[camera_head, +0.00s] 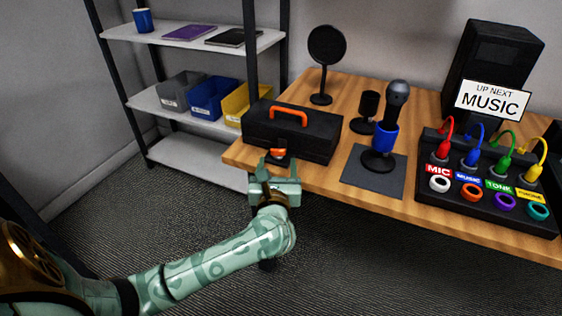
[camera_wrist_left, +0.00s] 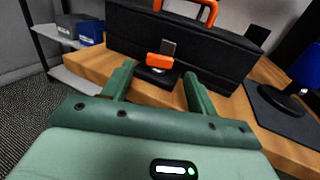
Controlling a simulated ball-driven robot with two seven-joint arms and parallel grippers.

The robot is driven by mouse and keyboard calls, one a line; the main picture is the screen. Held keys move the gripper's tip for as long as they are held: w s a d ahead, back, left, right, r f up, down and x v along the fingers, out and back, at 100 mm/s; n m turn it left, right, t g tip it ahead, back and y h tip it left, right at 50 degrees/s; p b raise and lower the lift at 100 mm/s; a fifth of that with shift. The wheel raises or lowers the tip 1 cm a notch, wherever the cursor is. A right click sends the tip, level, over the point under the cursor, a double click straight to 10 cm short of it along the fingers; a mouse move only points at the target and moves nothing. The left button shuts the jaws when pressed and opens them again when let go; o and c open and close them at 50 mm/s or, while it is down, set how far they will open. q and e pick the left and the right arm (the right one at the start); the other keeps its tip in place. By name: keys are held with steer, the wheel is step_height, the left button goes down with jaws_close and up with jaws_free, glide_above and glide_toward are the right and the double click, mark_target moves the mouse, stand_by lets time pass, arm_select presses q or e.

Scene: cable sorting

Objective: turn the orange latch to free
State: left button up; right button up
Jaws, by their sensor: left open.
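A black case (camera_head: 312,137) with an orange handle (camera_head: 289,115) stands on the left end of the wooden table. The orange latch (camera_head: 278,152) sits low on its front face, on a small black mount. In the left wrist view the orange latch (camera_wrist_left: 160,61) lies just beyond the fingertips, roughly centred between them, with a grey plate (camera_wrist_left: 169,47) above it. My left gripper (camera_head: 278,165) is open in front of the case, and it also shows in the left wrist view (camera_wrist_left: 156,80). Its fingers look apart from the latch. My right gripper is not in view.
The wooden table (camera_head: 231,158) has its front edge under the gripper. A dark mat (camera_head: 358,181) with a blue-banded microphone (camera_head: 385,136) lies right of the case. A cable box (camera_head: 470,210) stands farther right. A shelf (camera_head: 196,153) with bins is at the left.

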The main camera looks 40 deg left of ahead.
mark_target(278, 153)
arm_select(q)
steer(key=x, duration=0.2)
steer(key=shift+w+a+f+b, duration=0.1)
steer(key=shift+w+a+b, duration=0.15)
steer(key=shift+b, duration=0.1)
steer(key=shift+w+a, duration=0.2)
steer(key=shift+w, duration=0.15)
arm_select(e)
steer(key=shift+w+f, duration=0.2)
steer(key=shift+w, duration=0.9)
